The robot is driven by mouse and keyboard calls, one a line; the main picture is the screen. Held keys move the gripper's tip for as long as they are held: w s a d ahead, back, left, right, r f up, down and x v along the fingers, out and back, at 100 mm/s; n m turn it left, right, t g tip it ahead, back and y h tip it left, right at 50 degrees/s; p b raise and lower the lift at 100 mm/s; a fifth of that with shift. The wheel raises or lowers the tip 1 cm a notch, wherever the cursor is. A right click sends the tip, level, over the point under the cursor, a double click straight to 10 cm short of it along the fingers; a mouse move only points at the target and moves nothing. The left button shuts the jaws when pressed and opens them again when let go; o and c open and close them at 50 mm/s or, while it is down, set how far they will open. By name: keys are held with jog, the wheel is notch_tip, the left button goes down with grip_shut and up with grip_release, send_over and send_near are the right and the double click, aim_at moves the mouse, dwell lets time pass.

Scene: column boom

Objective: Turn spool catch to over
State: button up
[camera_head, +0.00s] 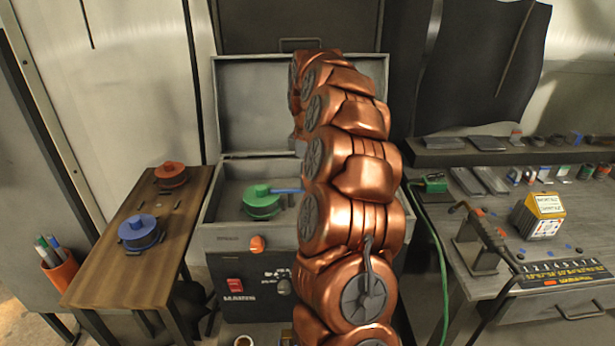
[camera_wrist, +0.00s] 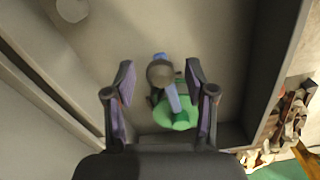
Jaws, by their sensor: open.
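A green spool (camera_head: 262,203) sits inside the open grey case, left of my arm. A blue bar (camera_head: 288,190), possibly the spool catch, reaches right from the spool and ends near my arm. My arm hides my gripper in the head view.
The case (camera_head: 225,240) has a raised lid (camera_head: 250,105) behind and walls around the spool. A wooden bench (camera_head: 110,270) at left bears a red spool (camera_head: 171,175) and a blue spool (camera_head: 139,232). A cluttered workbench (camera_head: 450,290) stands at right.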

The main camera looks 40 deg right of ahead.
notch_tip(320, 180, up, 9)
jog(key=shift+r, duration=0.1)
notch_tip(320, 180, up, 3)
jog(key=shift+d+f, duration=0.15)
jog(key=shift+f, duration=0.05)
dwell(0.7)
jog(key=shift+a+r, duration=0.1)
jog(key=shift+a, duration=0.1)
dwell(0.8)
